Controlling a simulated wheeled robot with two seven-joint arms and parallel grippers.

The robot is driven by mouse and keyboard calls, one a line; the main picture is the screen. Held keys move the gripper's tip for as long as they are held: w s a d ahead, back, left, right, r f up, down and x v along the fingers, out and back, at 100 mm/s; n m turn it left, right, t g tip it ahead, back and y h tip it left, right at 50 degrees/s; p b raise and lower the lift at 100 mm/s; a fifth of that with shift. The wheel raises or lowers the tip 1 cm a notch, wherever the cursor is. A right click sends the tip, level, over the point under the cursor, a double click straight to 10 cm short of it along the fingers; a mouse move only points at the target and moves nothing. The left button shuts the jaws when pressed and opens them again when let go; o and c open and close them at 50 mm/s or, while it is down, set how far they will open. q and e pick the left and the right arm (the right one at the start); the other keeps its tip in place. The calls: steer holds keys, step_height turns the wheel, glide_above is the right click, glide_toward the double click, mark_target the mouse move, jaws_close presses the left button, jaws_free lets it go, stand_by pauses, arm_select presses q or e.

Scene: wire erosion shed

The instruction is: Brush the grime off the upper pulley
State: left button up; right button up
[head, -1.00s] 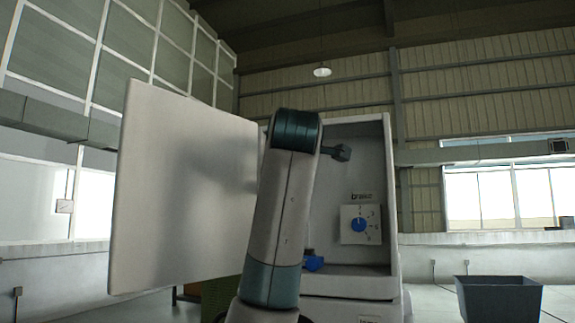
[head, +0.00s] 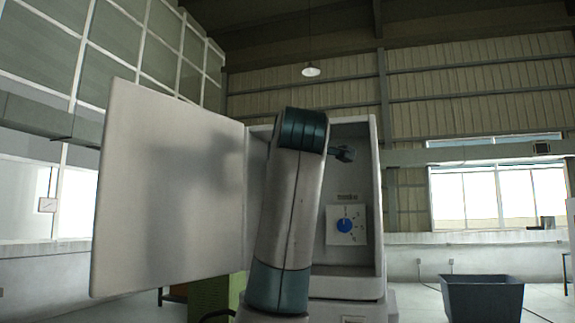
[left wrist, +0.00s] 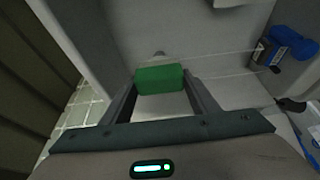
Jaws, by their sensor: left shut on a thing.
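My left gripper (left wrist: 160,86) is shut on a green block (left wrist: 160,79), apparently the brush's grip, held between its two fingers. Just past the block, a small grey round part (left wrist: 158,54), perhaps the upper pulley, is partly hidden; I cannot tell whether the brush touches it. Thin wire lines run from there to a dark part with a blue body (left wrist: 290,43) at the right. In the head view my left arm covers much of the open machine cabinet (head: 365,190); brush and pulley cannot be made out there. My right gripper is not in view.
The cabinet's large pale door (head: 165,190) stands open at the left. A white panel with a blue knob (head: 344,226) is on the cabinet's back wall. A dark grey bin (head: 482,297) stands on the floor at the right, with clear floor between it and the cabinet.

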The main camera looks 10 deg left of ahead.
arm_select(q)
steer(key=shift+w+a, duration=0.2)
steer(key=shift+a, duration=0.6)
steer(key=shift+w+a, duration=0.15)
steer(key=shift+a, duration=0.6)
steer(key=shift+a, duration=0.15)
steer(key=a, duration=0.2)
steer(key=shift+w+a, duration=0.3)
steer(key=shift+a, duration=0.1)
steer(key=shift+s, duration=0.1)
steer(key=shift+s+a+b, duration=0.2)
steer(key=shift+s+b, duration=0.45)
steer(key=shift+s, duration=0.3)
steer(key=shift+s+a+b, duration=0.15)
steer(key=shift+s+b, duration=0.5)
steer(key=shift+s, duration=0.35)
steer(key=shift+s+a+b, duration=0.2)
steer(key=shift+s+b, duration=0.45)
steer(key=shift+s, duration=0.3)
